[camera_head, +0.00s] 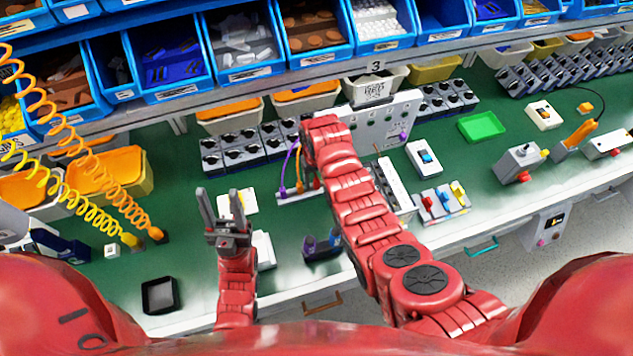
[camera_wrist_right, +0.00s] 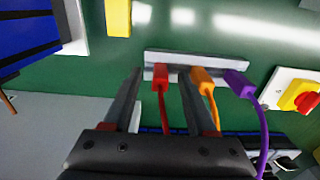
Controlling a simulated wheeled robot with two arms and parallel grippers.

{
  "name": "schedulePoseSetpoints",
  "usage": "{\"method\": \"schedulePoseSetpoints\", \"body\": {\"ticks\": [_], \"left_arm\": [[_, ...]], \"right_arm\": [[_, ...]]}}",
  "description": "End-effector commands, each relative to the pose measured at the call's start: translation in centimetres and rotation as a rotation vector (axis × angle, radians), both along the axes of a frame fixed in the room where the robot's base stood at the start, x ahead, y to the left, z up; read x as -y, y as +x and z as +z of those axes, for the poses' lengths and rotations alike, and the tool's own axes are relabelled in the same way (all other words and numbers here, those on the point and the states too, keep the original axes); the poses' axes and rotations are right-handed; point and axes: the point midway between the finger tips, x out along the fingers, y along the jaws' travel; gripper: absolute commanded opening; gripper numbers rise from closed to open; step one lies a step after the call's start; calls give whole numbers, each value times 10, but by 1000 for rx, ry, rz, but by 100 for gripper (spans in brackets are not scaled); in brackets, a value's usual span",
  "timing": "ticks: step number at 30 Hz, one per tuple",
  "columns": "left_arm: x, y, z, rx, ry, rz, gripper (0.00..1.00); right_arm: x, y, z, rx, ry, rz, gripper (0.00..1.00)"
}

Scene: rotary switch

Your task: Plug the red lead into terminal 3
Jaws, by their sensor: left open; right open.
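The red lead (camera_wrist_right: 161,86) has its plug at a pale holder rail (camera_wrist_right: 215,68), beside the orange lead (camera_wrist_right: 204,84) and the purple lead (camera_wrist_right: 242,86). My right gripper (camera_wrist_right: 159,74) is open, its fingers on either side of the red lead without visibly closing on it. In the head view my right arm hides the gripper and the red lead; the rail also shows there (camera_head: 287,199). A light grey panel (camera_head: 385,125) stands behind my right arm; its terminal numbers are too small to read. My left gripper (camera_head: 220,196) is open and empty, over the bench.
Blue bins (camera_head: 165,65) fill the shelf at the back. Rows of dark-knobbed switches (camera_head: 262,143) stand below it. A white block with a blue switch (camera_head: 424,158) and a block with coloured rockers (camera_head: 440,202) are right of my arm.

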Motion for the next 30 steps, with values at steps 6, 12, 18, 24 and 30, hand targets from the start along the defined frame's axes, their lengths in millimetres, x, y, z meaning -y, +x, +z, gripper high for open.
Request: {"method": "schedulePoseSetpoints", "body": {"ticks": [6,12,18,24,30], "left_arm": [[0,0,0,0,0,0,50],[0,0,0,0,0,0,50],[0,0,0,0,0,0,50],[0,0,0,0,0,0,50],[0,0,-4,0,0,0,50]], "right_arm": [[0,0,0,-1,0,0,40],[0,0,0,-2,-1,0,4],[0,-1,0,-2,-1,0,0],[0,-1,0,-2,-1,0,0],[0,0,4,-3,-1,0,0]]}}
